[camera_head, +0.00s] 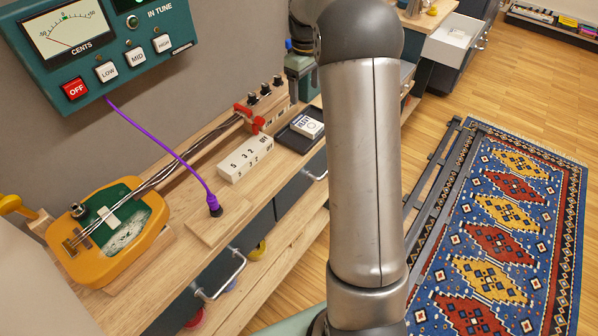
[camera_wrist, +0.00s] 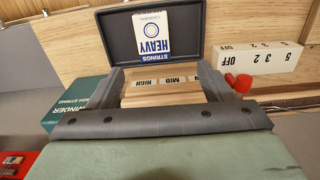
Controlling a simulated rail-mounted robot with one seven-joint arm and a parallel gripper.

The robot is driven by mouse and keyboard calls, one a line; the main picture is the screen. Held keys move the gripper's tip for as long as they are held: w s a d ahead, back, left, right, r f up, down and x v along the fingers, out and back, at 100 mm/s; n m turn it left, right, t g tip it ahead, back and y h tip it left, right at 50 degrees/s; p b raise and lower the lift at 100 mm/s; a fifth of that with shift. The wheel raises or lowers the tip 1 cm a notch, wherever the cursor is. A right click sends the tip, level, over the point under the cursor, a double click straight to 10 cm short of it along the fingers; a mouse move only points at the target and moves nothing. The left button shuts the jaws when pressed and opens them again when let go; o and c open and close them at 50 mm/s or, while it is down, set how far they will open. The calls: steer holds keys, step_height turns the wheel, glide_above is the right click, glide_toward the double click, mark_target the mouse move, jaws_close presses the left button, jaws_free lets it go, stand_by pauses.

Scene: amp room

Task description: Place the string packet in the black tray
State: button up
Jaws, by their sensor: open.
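The black tray (camera_wrist: 116,38) lies on the wooden bench. The white string packet (camera_wrist: 154,32), marked "STRINGS HEAVY", lies flat inside it, touching nothing of my gripper. In the head view the tray (camera_head: 291,140) and the packet (camera_head: 308,122) show just left of my arm. My gripper (camera_wrist: 164,80) is open in the wrist view, its two fingers apart with nothing held. The tray lies beyond the fingertips, with a wooden piece marked "MID" and "HIGH" showing between the fingers.
A pale block marked "5 3 2 OFF" (camera_head: 245,158) stands beside the tray, near a red clamp (camera_head: 250,118). A yellow-green guitar (camera_head: 110,232) and a purple cable (camera_head: 165,150) occupy the bench's left part. A teal tuner (camera_head: 100,45) is above.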

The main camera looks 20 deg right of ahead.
steer(key=s+a+r+m, duration=0.3)
steer(key=s+a, duration=1)
steer(key=s, duration=0.5)
steer(key=s+a+f+m, duration=0.1)
steer(key=s+a+f, duration=0.1)
steer(key=s, duration=0.6)
steer(key=s+a+f+m, duration=0.1)
steer(key=s+a+f, duration=0.1)
steer(key=s, duration=0.6)
steer(key=shift+s+a+f, duration=0.15)
steer(key=shift+a+f, duration=0.15)
steer(key=shift+f, duration=0.15)
